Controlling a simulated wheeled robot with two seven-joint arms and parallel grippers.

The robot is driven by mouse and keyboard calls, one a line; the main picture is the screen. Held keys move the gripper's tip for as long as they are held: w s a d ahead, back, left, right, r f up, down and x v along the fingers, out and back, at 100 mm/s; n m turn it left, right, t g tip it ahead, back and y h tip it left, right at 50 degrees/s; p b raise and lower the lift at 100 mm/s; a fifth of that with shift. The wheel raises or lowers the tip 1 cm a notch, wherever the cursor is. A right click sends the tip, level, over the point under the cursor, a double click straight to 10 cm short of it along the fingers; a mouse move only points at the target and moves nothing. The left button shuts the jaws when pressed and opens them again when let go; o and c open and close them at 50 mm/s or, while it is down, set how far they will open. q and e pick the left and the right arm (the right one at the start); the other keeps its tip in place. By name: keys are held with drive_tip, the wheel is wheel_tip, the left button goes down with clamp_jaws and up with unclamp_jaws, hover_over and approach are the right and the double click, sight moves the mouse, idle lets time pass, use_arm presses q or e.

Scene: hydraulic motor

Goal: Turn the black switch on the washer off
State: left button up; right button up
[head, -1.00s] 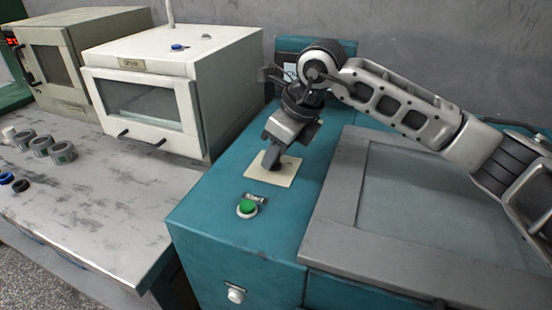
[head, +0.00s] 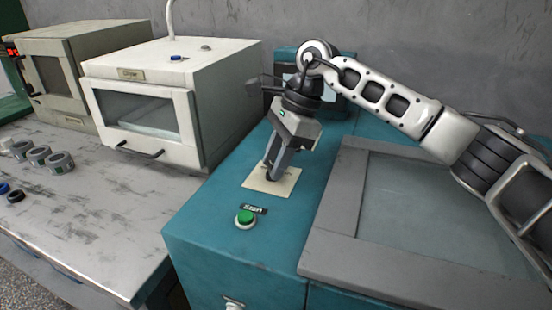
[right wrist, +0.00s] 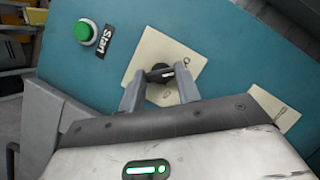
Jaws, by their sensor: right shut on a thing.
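The washer (head: 200,225) is a teal machine with a grey-framed lid on its right part. A cream plate on its top (head: 257,184) carries the black switch (head: 270,178), mostly hidden by my fingers in the head view. In the right wrist view the black switch (right wrist: 160,72) sits on the cream plate (right wrist: 145,54) between my two fingertips. My right gripper (head: 271,174) points down at the plate; it also shows in the right wrist view (right wrist: 160,82), closed around the switch. My left gripper is not in view.
A green Start button (head: 245,217) is in front of the plate. The grey-framed lid (head: 335,215) lies to the right. A white oven (head: 185,95) and several grey cylinders (head: 40,157) stand on the worn bench (head: 100,230) to the left. A second cream plate (right wrist: 272,108) shows in the wrist view.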

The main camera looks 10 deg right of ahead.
drive_tip(key=shift+r+n, duration=0.1)
drive_tip(key=shift+n, duration=0.5)
drive_tip(key=o, duration=1)
drive_tip(key=shift+g, duration=0.3)
drive_tip(key=v, duration=1.6)
drive_tip(key=shift+a+p, duration=0.15)
drive_tip(key=shift+p, duration=0.15)
